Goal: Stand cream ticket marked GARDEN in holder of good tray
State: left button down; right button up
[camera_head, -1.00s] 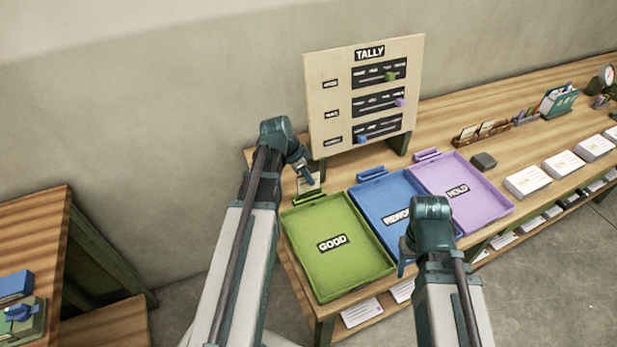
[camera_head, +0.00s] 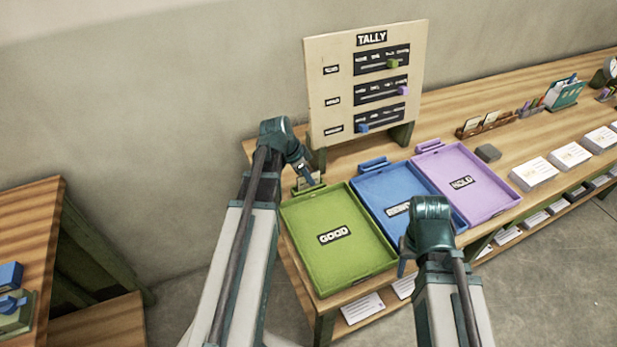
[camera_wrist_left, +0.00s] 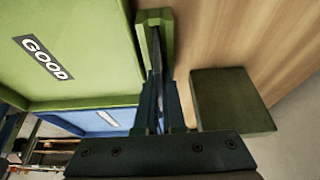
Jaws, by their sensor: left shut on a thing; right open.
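The green good tray (camera_head: 355,270) is at the left end of the bench, with its small green holder (camera_head: 319,187) at its back edge. My left gripper (camera_head: 309,178) is over the holder, shut on the cream ticket (camera_head: 303,183), which is upright with its lower edge at the holder. In the left wrist view the ticket is edge-on between the fingers (camera_wrist_left: 162,115), in line with the holder's slot (camera_wrist_left: 143,30). I cannot tell how deep it sits, and its marking is unreadable. My right gripper (camera_head: 402,267) is open and empty by the blue tray's front.
The blue tray (camera_head: 372,190) and purple tray (camera_head: 455,160) stand to the right of the good tray. The tally board (camera_head: 340,100) stands close behind; a dark green block (camera_wrist_left: 232,100) is beside my left gripper. Card stacks (camera_head: 535,172) lie further right.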

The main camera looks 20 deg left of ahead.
pick_arm(q)
jog(key=c, duration=0.9)
grip_release()
jog(key=shift+c, duration=0.2)
jog(key=shift+r, duration=0.15)
jog(key=p+v, duration=1.2)
jog(key=v, duration=0.1)
jog(key=shift+r+p, duration=0.2)
jog(key=shift+p, duration=0.2)
jog(key=shift+a, duration=0.15)
